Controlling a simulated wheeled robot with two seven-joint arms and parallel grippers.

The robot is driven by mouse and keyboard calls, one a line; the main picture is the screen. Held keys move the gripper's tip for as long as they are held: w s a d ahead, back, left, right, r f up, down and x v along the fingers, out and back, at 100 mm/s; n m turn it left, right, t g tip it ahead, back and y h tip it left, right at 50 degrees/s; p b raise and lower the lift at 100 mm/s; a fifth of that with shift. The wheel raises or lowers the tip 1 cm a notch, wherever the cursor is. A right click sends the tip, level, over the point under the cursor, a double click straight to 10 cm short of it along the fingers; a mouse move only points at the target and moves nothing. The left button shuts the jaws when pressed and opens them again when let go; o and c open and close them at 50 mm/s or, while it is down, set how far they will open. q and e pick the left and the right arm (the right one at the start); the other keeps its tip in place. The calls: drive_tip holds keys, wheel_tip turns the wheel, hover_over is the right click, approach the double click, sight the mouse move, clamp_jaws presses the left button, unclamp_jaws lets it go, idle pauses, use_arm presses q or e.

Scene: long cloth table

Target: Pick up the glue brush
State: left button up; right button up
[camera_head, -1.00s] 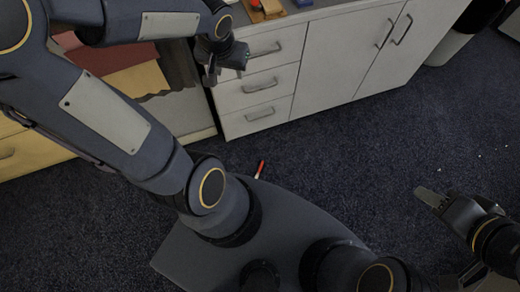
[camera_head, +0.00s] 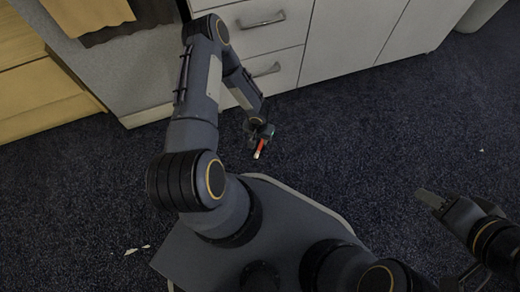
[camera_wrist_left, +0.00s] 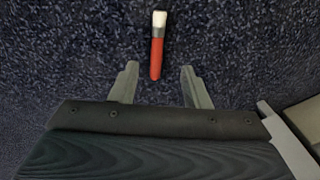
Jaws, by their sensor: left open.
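The glue brush (camera_wrist_left: 157,48) has a red handle, a metal ferrule and white bristles. It lies on the dark carpet, and it also shows in the head view (camera_head: 259,147), partly beside my gripper. My left gripper (camera_wrist_left: 160,84) is open, its two fingers on either side of the near end of the red handle, with gaps on both sides. In the head view my left gripper (camera_head: 257,138) is low near the floor, in front of the drawers. My right gripper (camera_head: 428,198) is at the right, away from the brush; its finger gap is not clear.
A white cabinet (camera_head: 340,45) with drawers and doors stands behind my left arm. Yellow wooden furniture (camera_head: 45,95) is at the far left. Small pale scraps (camera_head: 136,250) lie on the carpet. Open carpet (camera_head: 370,130) lies between my two grippers.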

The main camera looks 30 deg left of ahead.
sight(260, 147)
use_arm(q)
wheel_tip(260, 147, down, 3)
drive_tip(key=shift+d+f+b, duration=0.1)
drive_tip(key=shift+b, duration=0.4)
drive_tip(key=f+b, duration=0.2)
drive_tip(key=f, duration=0.1)
drive_tip(key=f+b, duration=0.1)
drive_tip(key=f, duration=0.1)
drive_tip(key=shift+w, duration=0.25)
clamp_jaws()
